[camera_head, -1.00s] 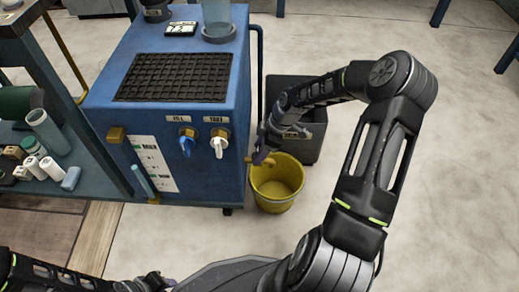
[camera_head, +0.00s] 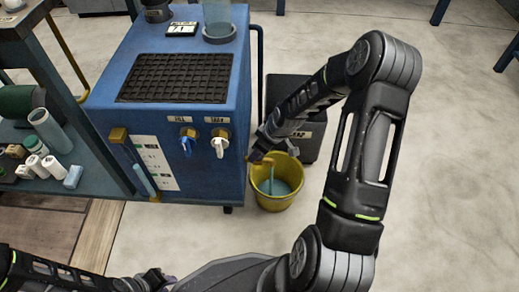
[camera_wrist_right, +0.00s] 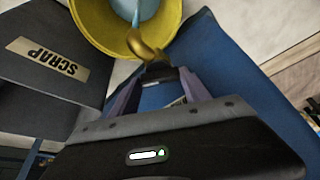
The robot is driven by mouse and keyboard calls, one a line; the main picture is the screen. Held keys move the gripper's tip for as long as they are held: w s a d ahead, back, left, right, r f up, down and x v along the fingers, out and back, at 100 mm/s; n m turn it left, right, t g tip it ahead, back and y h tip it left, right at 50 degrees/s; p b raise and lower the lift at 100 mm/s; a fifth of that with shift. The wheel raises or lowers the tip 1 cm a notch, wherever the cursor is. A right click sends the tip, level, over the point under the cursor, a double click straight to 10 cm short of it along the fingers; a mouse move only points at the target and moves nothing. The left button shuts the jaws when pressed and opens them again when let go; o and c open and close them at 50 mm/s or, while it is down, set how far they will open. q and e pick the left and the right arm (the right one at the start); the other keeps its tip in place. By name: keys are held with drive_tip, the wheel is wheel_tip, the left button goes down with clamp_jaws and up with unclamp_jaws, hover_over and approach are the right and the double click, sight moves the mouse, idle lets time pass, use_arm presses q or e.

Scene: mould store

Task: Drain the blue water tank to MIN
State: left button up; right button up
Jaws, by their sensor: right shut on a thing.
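The blue water tank (camera_head: 215,178) stands at centre left, with a sight tube (camera_head: 146,180) beside a white level card (camera_head: 158,163) on its front. The card's small marks and the exact level are hard to read. My right gripper (camera_wrist_right: 152,82) is shut on the brass drain tap (camera_wrist_right: 150,48) low on the tank's right side. Pale blue water runs from the tap into the yellow bucket (camera_head: 272,202) on the floor below. My left gripper (camera_head: 160,280) is at the bottom edge, away from the tank; its jaws are unclear.
A dark scrap bin (camera_head: 313,145) stands behind the bucket. Blue and white taps (camera_head: 219,147) are on the tank front. A shelf (camera_head: 95,178) with tubes and small parts stands left of the tank.

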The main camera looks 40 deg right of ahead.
idle(0.4)
drive_tip(key=o, duration=1.4)
drive_tip(key=shift+p+v, duration=1.75)
drive_tip(key=shift+v, duration=2.15)
